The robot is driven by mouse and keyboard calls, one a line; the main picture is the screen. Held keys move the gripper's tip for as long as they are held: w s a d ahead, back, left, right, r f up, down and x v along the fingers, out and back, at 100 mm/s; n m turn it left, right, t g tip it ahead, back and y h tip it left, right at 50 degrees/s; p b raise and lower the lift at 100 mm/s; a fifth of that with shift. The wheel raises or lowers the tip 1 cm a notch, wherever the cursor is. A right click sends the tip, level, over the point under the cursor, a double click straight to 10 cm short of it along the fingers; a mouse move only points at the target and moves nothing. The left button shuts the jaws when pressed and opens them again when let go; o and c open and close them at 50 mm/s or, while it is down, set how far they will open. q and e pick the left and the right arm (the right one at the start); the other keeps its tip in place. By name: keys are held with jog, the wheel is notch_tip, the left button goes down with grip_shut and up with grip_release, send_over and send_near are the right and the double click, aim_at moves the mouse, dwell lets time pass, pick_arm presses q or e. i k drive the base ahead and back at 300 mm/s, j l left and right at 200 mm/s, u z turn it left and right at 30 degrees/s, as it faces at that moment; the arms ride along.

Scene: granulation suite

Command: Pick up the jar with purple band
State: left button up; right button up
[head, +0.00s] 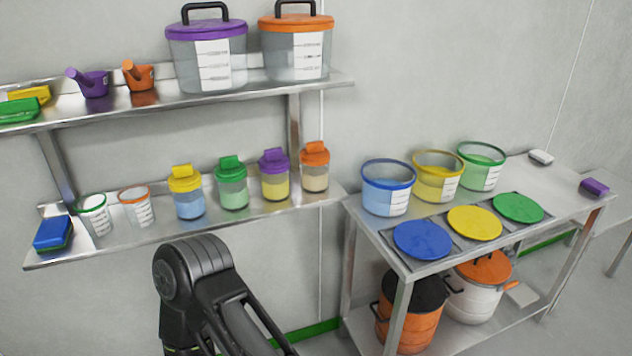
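A small clear jar with a purple lid and band (275,186) and yellow contents stands upright on the lower wall shelf. It stands between a jar with a green lid (232,188) and a jar with an orange lid (315,174). A jar with a yellow lid (187,200) and blue contents is farther left in the same row. A large clear bucket with a purple lid (190,62) is on the upper shelf. Neither gripper shows; only a black link of one of my arms is visible, low in front of the shelf.
The lower shelf (160,232) also bears two measuring cups (137,212) and blue sponges (53,236) at left. The upper shelf (130,110) overhangs the jars. At right, a steel table (530,180) holds open tubs (388,195) and round lids (423,242).

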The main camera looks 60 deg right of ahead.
aim_at(275, 184)
jog(key=z, duration=1.85)
jog(key=i+l+z, duration=0.1)
jog(key=l+z, duration=0.2)
jog(key=l, duration=0.1)
